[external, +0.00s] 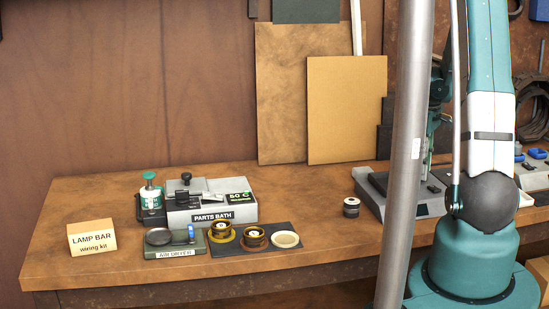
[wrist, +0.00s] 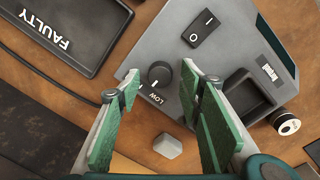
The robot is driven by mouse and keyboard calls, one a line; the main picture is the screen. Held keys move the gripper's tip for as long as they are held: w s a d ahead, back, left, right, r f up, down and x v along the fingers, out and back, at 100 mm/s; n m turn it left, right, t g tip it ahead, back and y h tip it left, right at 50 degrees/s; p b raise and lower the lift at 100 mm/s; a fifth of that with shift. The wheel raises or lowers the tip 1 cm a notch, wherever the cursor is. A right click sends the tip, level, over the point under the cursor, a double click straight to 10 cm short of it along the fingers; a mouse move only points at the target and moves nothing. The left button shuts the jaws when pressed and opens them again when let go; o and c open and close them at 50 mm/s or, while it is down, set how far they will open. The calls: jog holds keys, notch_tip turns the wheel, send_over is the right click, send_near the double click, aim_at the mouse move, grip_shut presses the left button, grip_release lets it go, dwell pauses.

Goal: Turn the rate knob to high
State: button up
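The rate knob (wrist: 159,74) is a small dark round knob on a grey station (wrist: 185,65) in the wrist view.
A rocker switch (wrist: 202,28) and a dark recess (wrist: 252,97) are on the station. A black FAULTY tray (wrist: 60,35) lies beside it. A small grey block (wrist: 168,146) is near my fingers.

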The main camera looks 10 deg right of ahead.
jog(key=shift+f, duration=0.4)
jog(key=c, duration=0.9)
